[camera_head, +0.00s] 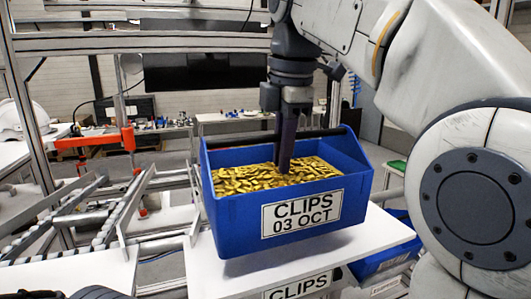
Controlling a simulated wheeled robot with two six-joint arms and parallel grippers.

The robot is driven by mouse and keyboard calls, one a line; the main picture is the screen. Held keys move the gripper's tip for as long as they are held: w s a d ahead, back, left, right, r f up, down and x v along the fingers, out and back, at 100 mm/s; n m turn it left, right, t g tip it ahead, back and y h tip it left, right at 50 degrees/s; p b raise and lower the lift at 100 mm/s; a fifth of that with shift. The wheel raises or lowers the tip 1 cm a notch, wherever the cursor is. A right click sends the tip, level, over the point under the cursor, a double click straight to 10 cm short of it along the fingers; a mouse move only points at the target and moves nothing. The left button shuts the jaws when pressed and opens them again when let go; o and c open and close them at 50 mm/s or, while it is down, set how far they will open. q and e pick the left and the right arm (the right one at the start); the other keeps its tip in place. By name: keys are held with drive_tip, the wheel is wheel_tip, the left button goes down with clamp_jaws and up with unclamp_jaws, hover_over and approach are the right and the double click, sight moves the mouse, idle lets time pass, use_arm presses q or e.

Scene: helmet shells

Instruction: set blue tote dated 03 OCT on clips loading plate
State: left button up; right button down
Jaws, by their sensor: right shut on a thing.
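The blue tote (232,228) is in the middle of the head view, full of gold clips (250,178). Its white front label reads CLIPS 03 OCT. A dark bar handle (235,141) spans its top. My right gripper (285,158) points down over the tote and is shut on the handle. The tote is upright, over the white loading plate (215,280), whose front label (297,287) reads CLIPS. I cannot tell whether the tote's bottom touches the plate. My left gripper is not in view.
Another blue tote (385,262) is low at the right, partly hidden behind the plate. A roller conveyor (95,225) with metal rails is on the left. An orange clamp-like part (128,139) stands behind it. A white helmet shell (22,118) is at the far left.

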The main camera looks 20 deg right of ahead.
drive_tip(key=shift+w+f+b, duration=0.15)
drive_tip(key=shift+f+b, duration=0.9)
drive_tip(key=shift+f, duration=0.2)
drive_tip(key=shift+w+f+b, duration=0.1)
drive_tip(key=shift+f+b, duration=0.9)
drive_tip(key=shift+f, duration=0.25)
drive_tip(key=shift+f+b, duration=0.3)
drive_tip(key=shift+f, duration=0.1)
drive_tip(key=c, duration=0.8)
unclamp_jaws()
drive_tip(key=shift+o, duration=0.2)
wheel_tip(320, 180, up, 10)
drive_tip(key=s+p, duration=0.2)
drive_tip(key=p, duration=0.1)
drive_tip(key=shift+r, duration=0.25)
drive_tip(key=shift+d+f, duration=0.1)
